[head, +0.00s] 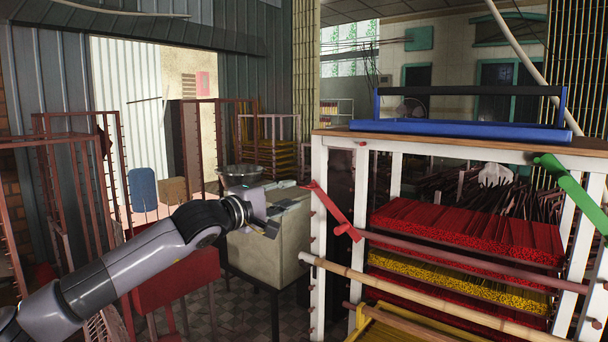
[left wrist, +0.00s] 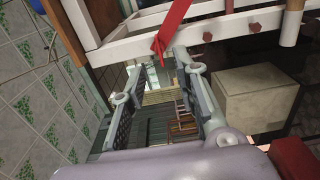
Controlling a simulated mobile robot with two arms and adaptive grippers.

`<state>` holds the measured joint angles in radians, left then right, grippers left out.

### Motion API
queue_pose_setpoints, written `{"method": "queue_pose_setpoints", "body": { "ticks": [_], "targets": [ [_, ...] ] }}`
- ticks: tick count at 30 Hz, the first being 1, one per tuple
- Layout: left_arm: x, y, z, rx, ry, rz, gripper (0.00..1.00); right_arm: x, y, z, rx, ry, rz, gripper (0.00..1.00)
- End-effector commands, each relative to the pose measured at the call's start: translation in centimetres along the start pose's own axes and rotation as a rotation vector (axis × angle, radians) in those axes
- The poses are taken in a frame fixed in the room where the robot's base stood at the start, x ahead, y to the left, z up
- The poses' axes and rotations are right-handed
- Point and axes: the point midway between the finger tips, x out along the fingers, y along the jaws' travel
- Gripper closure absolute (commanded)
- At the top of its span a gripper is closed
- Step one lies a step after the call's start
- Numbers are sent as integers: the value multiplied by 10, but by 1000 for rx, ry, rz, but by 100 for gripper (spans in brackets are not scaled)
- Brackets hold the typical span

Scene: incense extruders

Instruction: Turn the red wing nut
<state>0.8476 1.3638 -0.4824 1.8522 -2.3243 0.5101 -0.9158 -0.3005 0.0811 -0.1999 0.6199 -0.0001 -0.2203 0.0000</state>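The red wing nut (head: 333,210) is a long flat red bar set at a slant on the front left post of the white rack. In the left wrist view the red wing nut (left wrist: 173,28) shows near the top, beyond my fingertips. My left gripper (head: 275,212) is left of the red wing nut in the head view, apart from it. In the left wrist view its two fingers (left wrist: 156,63) are spread with nothing between them. My right gripper is not in view.
The white rack (head: 319,240) holds red and yellow incense bundles, with a green bar (head: 570,185) on its right side. A bamboo pole (head: 430,295) crosses its front. A pale cabinet (head: 265,250) stands behind my left gripper. A blue tray (head: 460,128) sits on top.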

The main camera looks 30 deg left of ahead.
Motion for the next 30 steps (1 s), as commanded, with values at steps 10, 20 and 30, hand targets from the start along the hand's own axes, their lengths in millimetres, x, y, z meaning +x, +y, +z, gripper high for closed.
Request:
{"method": "queue_pose_setpoints", "body": {
  "ticks": [10,20,30],
  "targets": [
    [57,4,1,-2,-2,1,72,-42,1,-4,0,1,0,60],
    [66,0,1,1,-2,0,72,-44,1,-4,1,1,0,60],
    [66,0,1,0,-2,0,88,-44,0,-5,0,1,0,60]
  ]
}}
